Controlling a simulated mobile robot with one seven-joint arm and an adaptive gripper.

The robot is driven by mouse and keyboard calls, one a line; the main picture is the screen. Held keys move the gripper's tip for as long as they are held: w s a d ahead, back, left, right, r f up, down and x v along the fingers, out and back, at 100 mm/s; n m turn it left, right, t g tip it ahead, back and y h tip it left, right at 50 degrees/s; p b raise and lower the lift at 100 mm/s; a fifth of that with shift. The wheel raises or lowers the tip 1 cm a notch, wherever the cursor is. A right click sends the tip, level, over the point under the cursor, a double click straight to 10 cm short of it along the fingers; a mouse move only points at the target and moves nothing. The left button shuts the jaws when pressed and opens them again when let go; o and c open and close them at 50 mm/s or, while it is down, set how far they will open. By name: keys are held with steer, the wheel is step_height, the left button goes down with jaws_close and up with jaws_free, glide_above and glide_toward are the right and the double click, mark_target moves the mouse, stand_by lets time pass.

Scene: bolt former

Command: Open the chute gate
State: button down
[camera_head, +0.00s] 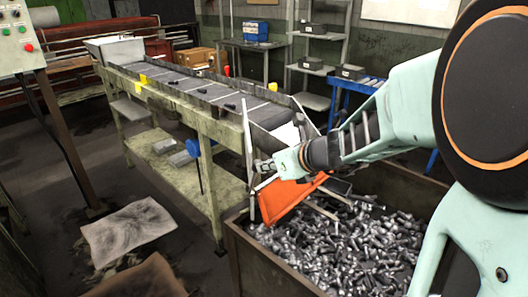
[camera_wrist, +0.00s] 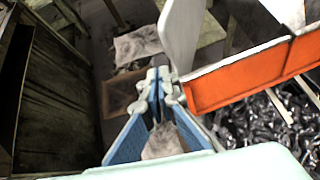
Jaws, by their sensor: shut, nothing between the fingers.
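The chute gate (camera_head: 286,197) is an orange panel hanging tilted at the near end of the conveyor, above the bolt bin. In the wrist view the orange panel (camera_wrist: 245,75) is at the right, beside a pale grey upright plate (camera_wrist: 183,32). My gripper (camera_head: 259,166) is at the upper left side of the gate. In the wrist view my gripper (camera_wrist: 158,78) has its fingertips together with nothing between them, close to the panel's left end and the plate's lower end. I cannot tell whether they touch.
The conveyor (camera_head: 205,92) runs back to the left on a green frame. The bin (camera_head: 240,255) below holds many loose bolts (camera_head: 340,240). A control box (camera_head: 20,40) stands at the left, and sacking (camera_head: 128,232) lies on the floor. Shelves stand behind.

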steer(key=shift+w+a+r+p, duration=0.1)
steer(key=shift+a+r+p, duration=0.1)
steer(key=shift+p, duration=0.1)
steer(key=w+a+p, duration=0.5)
steer(key=w+a, duration=0.5)
steer(key=shift+g+h, duration=0.3)
steer(key=shift+g, duration=0.1)
steer(key=shift+d, duration=0.1)
stand_by(0.6)
